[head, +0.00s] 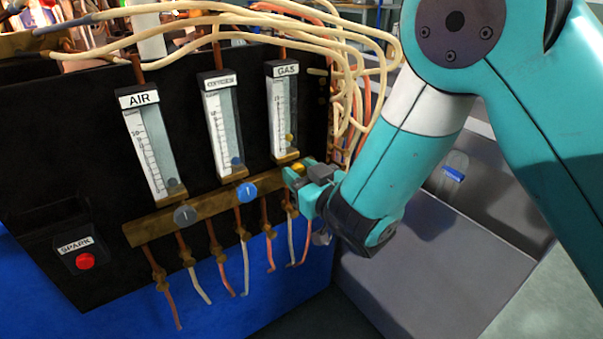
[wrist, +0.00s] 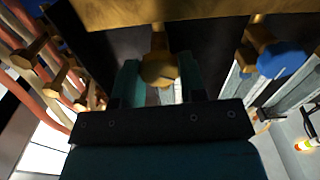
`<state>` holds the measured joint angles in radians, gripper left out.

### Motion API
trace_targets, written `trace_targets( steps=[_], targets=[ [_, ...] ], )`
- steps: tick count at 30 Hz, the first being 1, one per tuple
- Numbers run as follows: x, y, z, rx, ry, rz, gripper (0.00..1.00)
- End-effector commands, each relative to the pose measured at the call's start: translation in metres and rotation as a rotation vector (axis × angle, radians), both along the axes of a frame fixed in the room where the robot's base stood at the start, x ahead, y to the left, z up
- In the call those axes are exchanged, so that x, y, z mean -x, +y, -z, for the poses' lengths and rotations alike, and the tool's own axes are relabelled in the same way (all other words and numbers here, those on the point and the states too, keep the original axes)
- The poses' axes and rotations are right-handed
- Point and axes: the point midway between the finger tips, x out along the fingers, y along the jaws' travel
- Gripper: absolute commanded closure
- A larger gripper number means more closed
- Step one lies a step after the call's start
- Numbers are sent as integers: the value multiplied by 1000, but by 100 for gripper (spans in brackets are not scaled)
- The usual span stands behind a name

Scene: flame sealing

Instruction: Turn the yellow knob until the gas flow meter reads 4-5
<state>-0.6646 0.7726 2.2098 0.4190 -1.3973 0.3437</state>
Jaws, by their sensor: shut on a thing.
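The yellow knob (head: 298,167) sits at the right end of the brass manifold bar, below the gas flow meter. My gripper (head: 293,183) is shut on this knob, and its fingers hide part of it. In the wrist view the knob (wrist: 158,71) lies between the two fingers of my gripper (wrist: 158,84). The gas flow meter (head: 283,110) stands upright on the black panel under its GAS label. Its small yellow float (head: 289,137) is low in the tube, above the brass base. The scale numbers are too small to read exactly.
The AIR meter (head: 152,148) and a middle meter (head: 223,125) stand to the left. A grey knob (head: 185,214) and a blue knob (head: 246,192) share the bar (head: 210,206). Thin tubes hang below it. Cream hoses (head: 350,80) crowd the panel's right side. A red SPARK button (head: 85,261) is lower left.

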Motion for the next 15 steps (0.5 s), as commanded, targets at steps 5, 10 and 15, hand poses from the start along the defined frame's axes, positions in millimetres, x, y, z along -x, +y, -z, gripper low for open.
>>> trace_targets(
  steps=[5,10,15],
  targets=[
    [1,0,1,94,-63,-2,86],
    [2,1,1,220,-149,-2,86],
    [2,1,2,356,-239,-2,86]
  ],
)
